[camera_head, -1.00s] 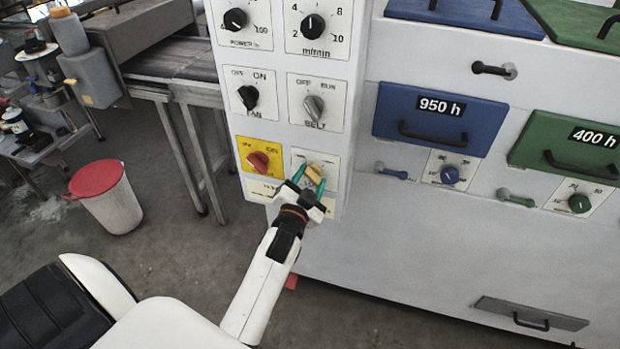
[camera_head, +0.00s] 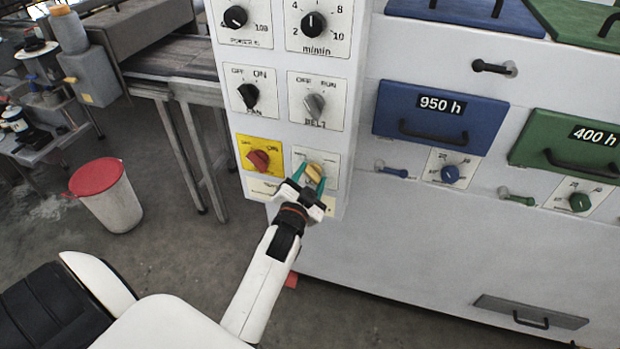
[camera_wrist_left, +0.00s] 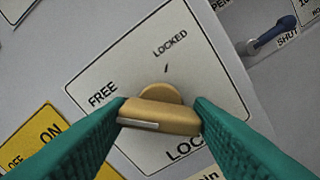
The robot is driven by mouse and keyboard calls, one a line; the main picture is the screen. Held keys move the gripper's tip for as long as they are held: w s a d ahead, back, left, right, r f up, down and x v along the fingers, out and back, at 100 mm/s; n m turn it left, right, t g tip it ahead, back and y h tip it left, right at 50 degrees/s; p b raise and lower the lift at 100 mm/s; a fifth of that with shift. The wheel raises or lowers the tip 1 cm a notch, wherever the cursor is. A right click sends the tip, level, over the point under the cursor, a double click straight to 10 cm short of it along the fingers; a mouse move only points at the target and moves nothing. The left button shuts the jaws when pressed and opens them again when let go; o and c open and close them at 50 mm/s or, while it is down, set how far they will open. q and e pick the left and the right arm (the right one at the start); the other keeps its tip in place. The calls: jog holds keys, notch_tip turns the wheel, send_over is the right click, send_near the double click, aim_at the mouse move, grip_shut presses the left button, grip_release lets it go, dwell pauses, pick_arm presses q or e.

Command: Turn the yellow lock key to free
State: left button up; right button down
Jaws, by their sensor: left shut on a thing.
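The yellow lock key (camera_head: 315,170) is on a white plate at the bottom right of the control panel. In the left wrist view the key (camera_wrist_left: 158,117) is a yellow-brown bar with a pale line on its left part. Its plate (camera_wrist_left: 215,80) reads FREE at the left and LOCKED at the top, with a small dark tick below LOCKED. My left gripper (camera_head: 309,180) has its green fingers on both sides of the key and is shut on it. The fingers (camera_wrist_left: 160,112) cover the bar's ends. My right gripper is not in view.
A red knob on a yellow plate (camera_head: 259,155) is just left of the key. The black fan knob (camera_head: 249,96) and grey belt knob (camera_head: 314,105) are above. Blue (camera_head: 440,115) and green (camera_head: 570,145) drawers are at the right. A red-lidded bin (camera_head: 110,200) stands at the left.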

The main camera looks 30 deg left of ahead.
pick_arm(q)
jog(key=o, duration=1)
jog(key=shift+c, duration=0.2)
jog(key=b+v, duration=0.2)
jog(key=v, duration=1)
jog(key=shift+f, duration=0.1)
